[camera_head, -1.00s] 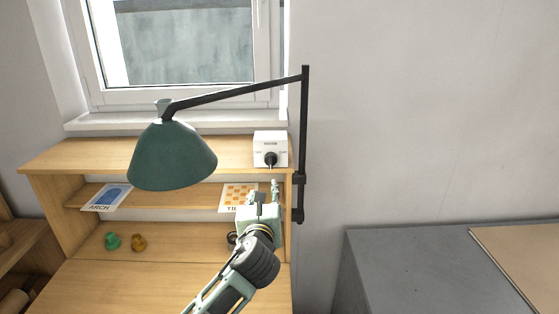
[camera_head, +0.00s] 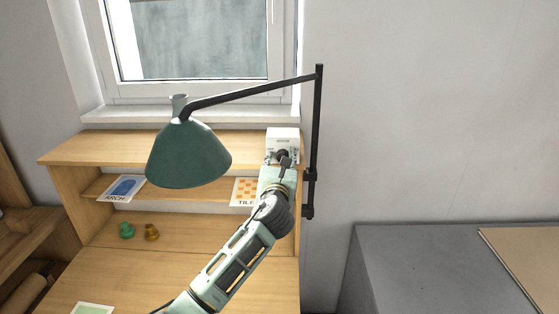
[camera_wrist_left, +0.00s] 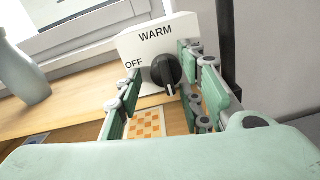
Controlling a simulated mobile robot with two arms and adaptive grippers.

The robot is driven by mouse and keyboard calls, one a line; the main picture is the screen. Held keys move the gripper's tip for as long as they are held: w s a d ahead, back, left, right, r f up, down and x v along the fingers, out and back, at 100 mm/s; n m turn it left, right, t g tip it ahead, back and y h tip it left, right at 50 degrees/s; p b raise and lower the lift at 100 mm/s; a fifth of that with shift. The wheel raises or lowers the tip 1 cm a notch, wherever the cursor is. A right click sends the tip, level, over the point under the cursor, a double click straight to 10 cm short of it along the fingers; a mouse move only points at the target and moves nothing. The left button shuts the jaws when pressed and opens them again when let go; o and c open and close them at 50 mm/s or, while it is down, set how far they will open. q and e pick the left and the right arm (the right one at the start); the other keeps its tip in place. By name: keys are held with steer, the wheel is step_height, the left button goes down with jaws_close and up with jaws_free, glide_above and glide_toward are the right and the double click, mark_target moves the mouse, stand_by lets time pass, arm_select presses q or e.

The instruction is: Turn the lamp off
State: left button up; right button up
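The lamp has a dark green shade (camera_head: 188,155) on a black jointed arm, fixed to a post right of the shelf. A white switch box (camera_head: 283,132) stands on the shelf top, and it fills the middle of the left wrist view (camera_wrist_left: 138,48). It reads WARM at the top and OFF at the left. Its black knob (camera_wrist_left: 166,71) has its white mark pointing down; any right-hand label is hidden. My left gripper (camera_head: 285,163) is in front of the box. In the wrist view its fingers (camera_wrist_left: 158,100) are apart, with the knob between and beyond them. My right gripper is out of view.
The shelf holds an ARCH card (camera_head: 122,187), a TILE card (camera_head: 245,191), a green piece (camera_head: 127,231) and a brown piece (camera_head: 152,232). The lamp post (camera_head: 318,120) is close right of the box. A grey cabinet (camera_head: 420,260) stands at the right.

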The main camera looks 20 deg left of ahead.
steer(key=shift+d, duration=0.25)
arm_select(q)
steer(key=shift+c, duration=0.9)
steer(key=shift+d, duration=0.1)
jaws_close()
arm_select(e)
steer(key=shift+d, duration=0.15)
